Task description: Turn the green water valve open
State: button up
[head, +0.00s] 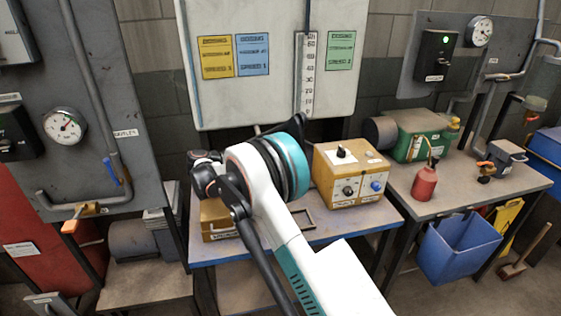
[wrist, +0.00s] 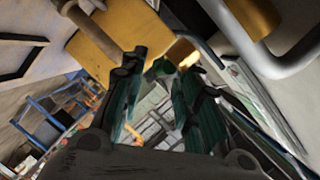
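In the wrist view my gripper (wrist: 163,88) is open, its two dark fingers with green-teal pads standing apart. Nothing is clearly held between them. A small dark green piece (wrist: 160,69) shows beyond the gap near the fingertips; I cannot tell whether it is the green water valve or whether a finger touches it. In the head view my white arm reaches over the middle table, and its joint hides most of my gripper. I cannot pick out a green valve handle for certain in the head view.
A yellow-orange surface (wrist: 115,36) and a grey pipe (wrist: 275,62) are close in the wrist view. In the head view a yellow control box (head: 350,173) stands on the middle table (head: 330,222). A green machine (head: 418,138) and red bottle (head: 424,184) stand right.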

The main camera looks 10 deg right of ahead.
jog(key=shift+b+x, duration=0.45)
jog(key=shift+x, duration=1.8)
grip_shut()
